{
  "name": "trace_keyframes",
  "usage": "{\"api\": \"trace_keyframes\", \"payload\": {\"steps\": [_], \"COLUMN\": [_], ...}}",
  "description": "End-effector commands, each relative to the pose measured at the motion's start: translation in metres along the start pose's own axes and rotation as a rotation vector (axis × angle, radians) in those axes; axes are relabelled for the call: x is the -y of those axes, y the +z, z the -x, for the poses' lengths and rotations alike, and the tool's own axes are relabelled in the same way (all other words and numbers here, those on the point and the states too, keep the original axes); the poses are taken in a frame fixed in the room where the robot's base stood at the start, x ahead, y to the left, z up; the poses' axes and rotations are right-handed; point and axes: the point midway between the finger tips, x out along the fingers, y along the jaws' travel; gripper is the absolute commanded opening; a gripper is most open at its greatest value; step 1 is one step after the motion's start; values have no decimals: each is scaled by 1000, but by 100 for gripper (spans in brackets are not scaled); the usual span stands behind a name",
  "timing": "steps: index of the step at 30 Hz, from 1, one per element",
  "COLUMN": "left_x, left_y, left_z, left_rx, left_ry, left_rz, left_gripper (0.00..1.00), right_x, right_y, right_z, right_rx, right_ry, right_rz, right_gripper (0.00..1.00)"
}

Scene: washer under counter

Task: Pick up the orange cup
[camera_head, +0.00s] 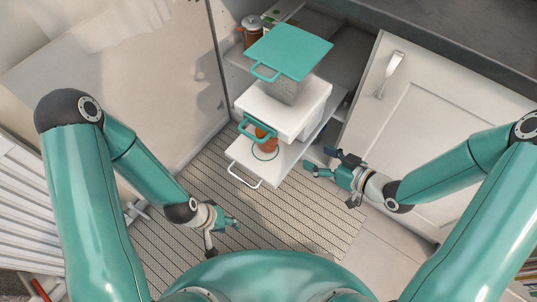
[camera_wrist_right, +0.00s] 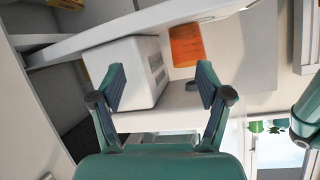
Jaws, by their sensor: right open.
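The orange cup (camera_head: 264,143) stands in the white pull-out shelf unit in the head view, on a low shelf near a teal ring. A teal handle and the white shelf above hide part of it. In the right wrist view an orange shape (camera_wrist_right: 187,45), which looks like the cup, is beyond the right fingertip and cut by a white panel edge. My right gripper (camera_head: 318,163) is open and empty, to the right of the low shelf and apart from the cup. Its spread fingers show in the wrist view (camera_wrist_right: 160,82). My left gripper (camera_head: 224,234) hangs over the mat, holding nothing visible.
The low shelf (camera_head: 244,165) has a white front handle. Above it are a white shelf (camera_head: 262,106) and a teal panel (camera_head: 290,50) over a grey box. A white cabinet door (camera_head: 430,130) stands at right. The striped mat (camera_head: 290,220) is clear. Jars (camera_head: 252,28) stand behind.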

Motion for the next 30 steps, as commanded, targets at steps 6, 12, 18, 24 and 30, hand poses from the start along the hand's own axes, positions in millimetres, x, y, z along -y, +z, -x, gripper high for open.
{"api": "trace_keyframes", "payload": {"steps": [6,12,18,24,30], "left_x": [22,26,27,30,31], "left_y": [-1,-1,-1,-1,-1], "left_z": [-61,-71,-76,-83,-86], "left_rx": [-1,-1,-1,-1,-1], "left_ry": [0,0,0,0,0], "left_rz": [0,0,0,0,0], "left_gripper": [40,40,40,40,40], "right_x": [3,12,20,28,33], "right_y": [13,9,1,-8,-15], "right_z": [0,1,-29,-71,-98], "right_rx": [-192,-250,-252,-252,-250], "right_ry": [-116,-163,-171,-168,-165], "right_rz": [198,257,262,262,260], "right_gripper": [76,76,76,76,76]}}
